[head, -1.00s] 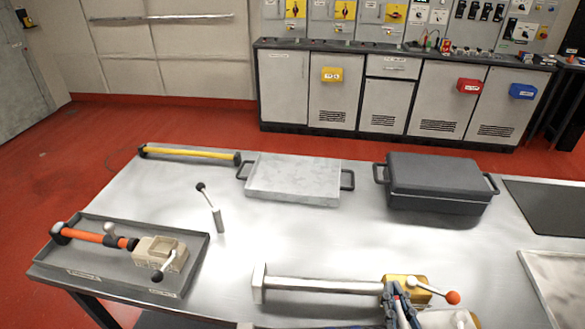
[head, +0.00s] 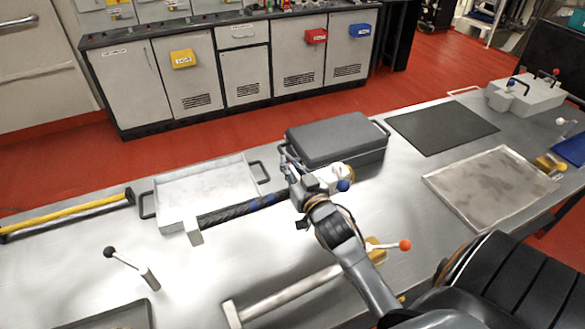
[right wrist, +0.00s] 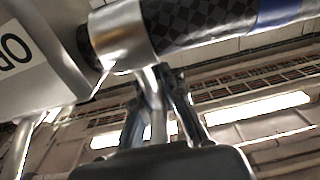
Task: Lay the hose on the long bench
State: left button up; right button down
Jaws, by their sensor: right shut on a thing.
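The hose (head: 240,210) is dark and braided with blue bands, a white block at its left end and a white valve body (head: 325,179) with a blue-knobbed handle at its right. My right gripper (head: 293,178) is shut on it near the valve. The hose appears held above the long steel bench (head: 190,268), across the front of a light tray. In the right wrist view the fingers (right wrist: 158,95) meet a metal collar on the checkered hose (right wrist: 200,18); a white body with partial lettering is at left. My left gripper is out of view.
The light tray (head: 170,192) and a dark lidded case (head: 338,138) stand behind the hose. A grey bar with an orange-knobbed valve (head: 285,292), an upright lever (head: 135,268) and a yellow bar (head: 65,214) lie around. A black mat (head: 440,127) and flat tray (head: 490,185) are right.

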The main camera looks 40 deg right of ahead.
pick_arm(q)
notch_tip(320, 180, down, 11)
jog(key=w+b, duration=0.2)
jog(key=b, duration=0.8)
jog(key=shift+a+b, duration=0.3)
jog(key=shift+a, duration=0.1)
pick_arm(e)
notch_tip(320, 180, down, 11)
jog(key=w+d, duration=0.1)
jog(key=d, duration=0.1)
jog(key=shift+w, duration=0.4)
pick_arm(q)
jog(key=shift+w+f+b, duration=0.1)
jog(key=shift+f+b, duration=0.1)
jog(key=shift+b, duration=0.1)
pick_arm(e)
jog(key=shift+f, duration=0.5)
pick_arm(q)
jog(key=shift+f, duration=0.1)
pick_arm(e)
jog(key=shift+f, duration=0.2)
